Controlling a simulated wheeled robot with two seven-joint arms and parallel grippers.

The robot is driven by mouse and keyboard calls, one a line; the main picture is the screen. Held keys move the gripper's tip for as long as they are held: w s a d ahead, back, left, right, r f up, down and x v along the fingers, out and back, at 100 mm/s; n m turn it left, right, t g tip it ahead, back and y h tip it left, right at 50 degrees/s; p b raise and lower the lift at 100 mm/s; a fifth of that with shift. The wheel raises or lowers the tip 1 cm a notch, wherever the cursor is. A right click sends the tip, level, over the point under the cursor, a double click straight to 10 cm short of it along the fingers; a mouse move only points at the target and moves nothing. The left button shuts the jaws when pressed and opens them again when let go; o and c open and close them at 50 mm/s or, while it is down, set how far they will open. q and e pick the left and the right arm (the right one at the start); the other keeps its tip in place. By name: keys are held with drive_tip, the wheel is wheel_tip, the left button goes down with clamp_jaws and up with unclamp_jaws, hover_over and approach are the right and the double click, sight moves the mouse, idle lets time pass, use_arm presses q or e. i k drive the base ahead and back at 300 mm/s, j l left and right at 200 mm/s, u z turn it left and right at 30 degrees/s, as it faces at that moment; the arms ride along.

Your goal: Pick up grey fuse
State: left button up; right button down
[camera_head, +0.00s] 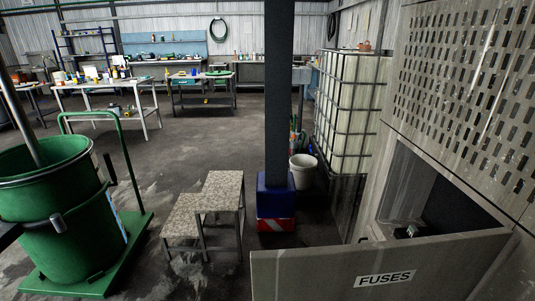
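The fuse box (400,190) is a recess in the grey cabinet at the right. Its front panel (330,275), labelled "FUSES", stands out in front of the opening. A small dark and light item (407,231) shows inside the recess, just above the panel's top edge. It is too small to tell whether it is the grey fuse. The lower part of the recess is hidden behind the panel. Neither of my grippers shows in this view.
A green drum (60,225) on a green trolley stands at the left. A step stool (218,193), a dark post (279,90) with a blue and red base and a white bucket (302,170) stand in the middle. A caged tank (350,110) is behind the cabinet. Workbenches line the back.

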sight(413, 232)
drive_tip(key=z, duration=1.05)
drive_tip(key=i+j+z, duration=0.3)
drive_tip(key=j+z, duration=0.25)
drive_tip(key=i, duration=0.05)
